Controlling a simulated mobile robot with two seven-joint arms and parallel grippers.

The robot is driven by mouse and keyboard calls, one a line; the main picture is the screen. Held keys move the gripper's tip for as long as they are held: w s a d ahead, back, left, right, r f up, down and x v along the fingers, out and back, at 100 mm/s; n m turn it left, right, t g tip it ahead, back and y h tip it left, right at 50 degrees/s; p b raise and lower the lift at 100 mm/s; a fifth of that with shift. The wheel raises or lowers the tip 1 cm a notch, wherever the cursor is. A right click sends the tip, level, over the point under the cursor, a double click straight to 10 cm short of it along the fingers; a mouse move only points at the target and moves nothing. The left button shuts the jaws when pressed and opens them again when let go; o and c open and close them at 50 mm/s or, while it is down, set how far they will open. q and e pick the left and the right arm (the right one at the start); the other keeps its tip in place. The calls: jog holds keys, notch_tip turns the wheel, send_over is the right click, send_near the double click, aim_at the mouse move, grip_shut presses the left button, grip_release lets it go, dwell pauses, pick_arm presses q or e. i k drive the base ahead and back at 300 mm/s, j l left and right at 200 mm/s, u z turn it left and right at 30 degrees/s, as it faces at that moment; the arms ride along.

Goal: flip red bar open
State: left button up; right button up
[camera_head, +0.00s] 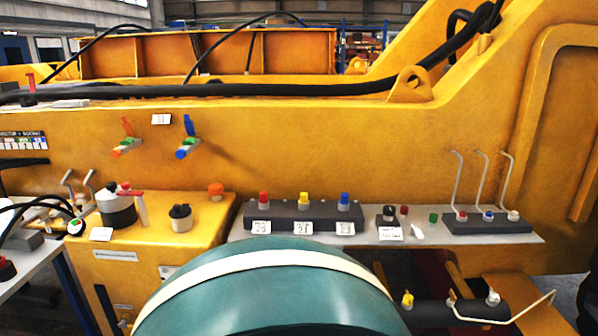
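Three thin pale wire bars stand upright on a dark block (487,224) at the right end of the grey shelf. The left bar (460,181) rises by a red cap (462,216), the middle bar (485,180) by a blue cap (488,216), the right bar (507,181) by a whitish-red cap (513,215). Their tops bend to the left. On the yellow wall, an orange-red lever (127,126) slants up from a green and orange fitting beside a blue one (189,126). I cannot tell which the red bar is. Neither gripper shows.
A large teal rounded body with a white band (270,300) fills the bottom centre. A dark block (303,220) carries red, yellow and blue buttons. Another pale bar (530,305) lies low at the right.

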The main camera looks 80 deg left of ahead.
aim_at(125, 186)
jog(key=k+j+u, duration=0.1)
jog(key=u, duration=3.35)
